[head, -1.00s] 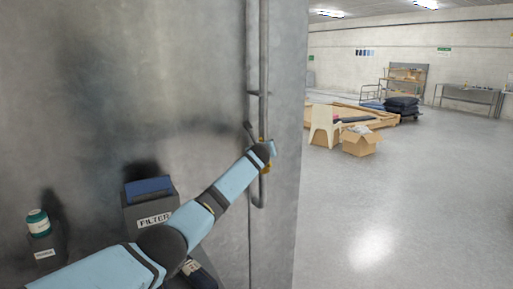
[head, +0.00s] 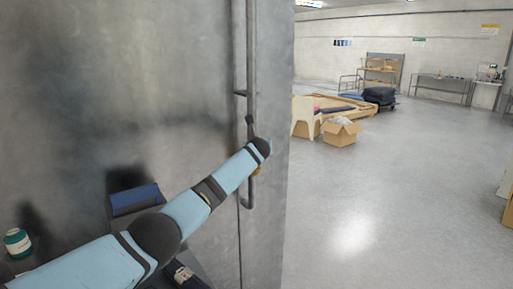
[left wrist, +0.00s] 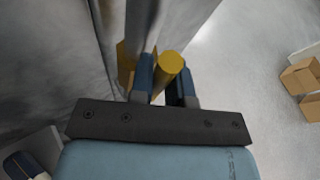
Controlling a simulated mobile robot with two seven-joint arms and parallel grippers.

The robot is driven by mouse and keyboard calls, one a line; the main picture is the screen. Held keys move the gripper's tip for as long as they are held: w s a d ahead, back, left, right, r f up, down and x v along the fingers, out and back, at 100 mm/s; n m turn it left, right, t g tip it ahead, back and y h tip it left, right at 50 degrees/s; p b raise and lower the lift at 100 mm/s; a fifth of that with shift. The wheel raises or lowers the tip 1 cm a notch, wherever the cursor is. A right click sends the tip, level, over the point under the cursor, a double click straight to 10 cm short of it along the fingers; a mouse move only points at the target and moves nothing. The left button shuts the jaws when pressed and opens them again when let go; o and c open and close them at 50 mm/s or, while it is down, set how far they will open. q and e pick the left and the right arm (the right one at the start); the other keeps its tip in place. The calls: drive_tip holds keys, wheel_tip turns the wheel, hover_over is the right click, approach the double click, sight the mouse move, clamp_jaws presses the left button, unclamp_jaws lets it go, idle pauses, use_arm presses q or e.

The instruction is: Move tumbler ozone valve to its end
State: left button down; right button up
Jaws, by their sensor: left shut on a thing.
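The tumbler ozone valve shows as a yellow handle (left wrist: 171,64) at the grey pipe (head: 251,60) on the metal wall. In the head view only a small yellow bit (head: 258,170) shows beside my arm's end. My left gripper (left wrist: 166,84) has its two blue fingers on either side of the yellow handle and is shut on it. In the head view my left arm comes from the lower left and its wrist hides most of the gripper and valve. My right gripper is in neither view.
A dark box with a blue top (head: 135,198) and a green-and-white container (head: 17,242) stand at lower left, partly behind my arm. The metal wall (head: 160,70) is close on the left. Open floor (head: 390,200) lies right, with a cardboard box (head: 340,133) farther off.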

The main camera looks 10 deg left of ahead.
use_arm(q)
drive_tip(key=c, duration=1.1)
unclamp_jaws()
drive_tip(key=shift+s, duration=0.1)
drive_tip(key=b+v, duration=0.2)
drive_tip(key=v, duration=1.1)
drive_tip(key=shift+s, duration=0.3)
drive_tip(key=shift+r, duration=0.1)
